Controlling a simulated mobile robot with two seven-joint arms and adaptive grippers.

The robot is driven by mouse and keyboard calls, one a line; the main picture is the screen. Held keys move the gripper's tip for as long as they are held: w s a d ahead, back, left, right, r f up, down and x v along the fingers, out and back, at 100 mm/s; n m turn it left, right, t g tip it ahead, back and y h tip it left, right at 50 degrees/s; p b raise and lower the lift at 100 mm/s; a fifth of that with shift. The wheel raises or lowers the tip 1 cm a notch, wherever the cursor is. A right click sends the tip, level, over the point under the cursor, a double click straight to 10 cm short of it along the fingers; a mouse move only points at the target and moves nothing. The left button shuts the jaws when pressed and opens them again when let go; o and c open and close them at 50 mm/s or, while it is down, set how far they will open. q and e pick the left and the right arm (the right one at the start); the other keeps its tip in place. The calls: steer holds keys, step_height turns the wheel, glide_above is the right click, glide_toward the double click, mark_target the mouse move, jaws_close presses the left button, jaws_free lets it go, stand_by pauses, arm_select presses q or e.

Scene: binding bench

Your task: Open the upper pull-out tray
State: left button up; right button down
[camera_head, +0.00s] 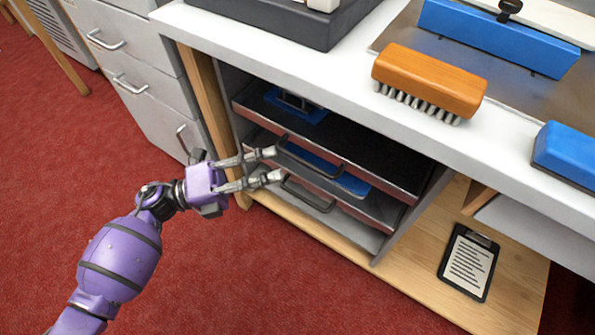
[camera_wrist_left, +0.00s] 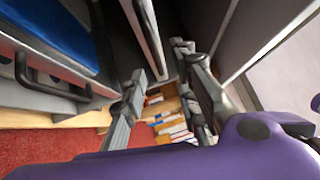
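The upper pull-out tray (camera_head: 365,143) has a dark floor and a pale metal front with a dark bar handle (camera_head: 318,162). A blue item (camera_head: 305,113) lies at its back left. The lower tray (camera_head: 375,208) sits beneath with a similar handle (camera_head: 308,197) and a blue sheet inside. My left gripper (camera_head: 274,164) is open and empty, its fingers pointing at the left ends of the handles. In the left wrist view its fingers (camera_wrist_left: 160,85) are spread, with a tray's front edge between and beyond them. Contact cannot be told. My right gripper is not in view.
The white bench top (camera_head: 290,60) overhangs the trays. A wooden-backed brush (camera_head: 430,77) and a blue block (camera_head: 570,152) lie on it. A clipboard (camera_head: 468,262) rests on the low wooden shelf. A grey drawer cabinet (camera_head: 150,85) stands left. Red carpet in front is clear.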

mark_target(306, 162)
arm_select(q)
steer(key=shift+m+g, duration=0.5)
steer(key=x, duration=0.4)
steer(key=b+x, duration=0.1)
steer(key=x, duration=0.3)
steer(key=shift+w+f, duration=0.1)
steer(key=shift+f, duration=0.1)
jaws_close()
